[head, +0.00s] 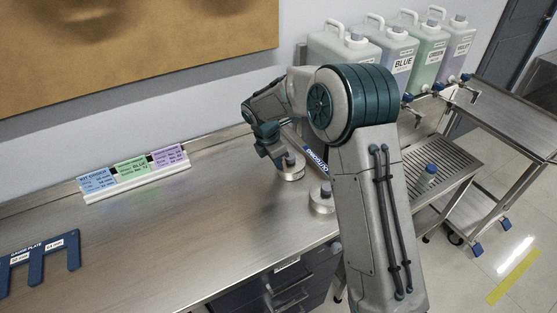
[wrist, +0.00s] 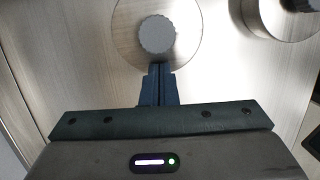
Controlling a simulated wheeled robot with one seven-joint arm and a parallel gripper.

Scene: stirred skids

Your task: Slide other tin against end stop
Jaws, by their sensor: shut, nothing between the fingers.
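Two low, round metal tins with knobs on their lids stand on the steel bench. One tin (head: 291,175) is at my gripper (head: 280,162); the other tin (head: 322,205) stands nearer the front edge, close to my arm. In the wrist view my gripper (wrist: 158,68) is shut and empty, its fingertips over the near edge of one tin (wrist: 130,30), just beside the grey knob. I cannot tell whether they touch it. Part of the second tin (wrist: 270,22) shows at the upper right. A strip with blue lettering (head: 316,156) lies behind the tins, partly hidden by my arm; I cannot tell whether it is the end stop.
A rack of blue, green and purple cards (head: 134,169) stands at the wall. A blue gauge plate (head: 40,262) lies at left. Labelled jugs (head: 398,52) stand at the back right, beside a slatted tray (head: 445,165). The bench middle is clear.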

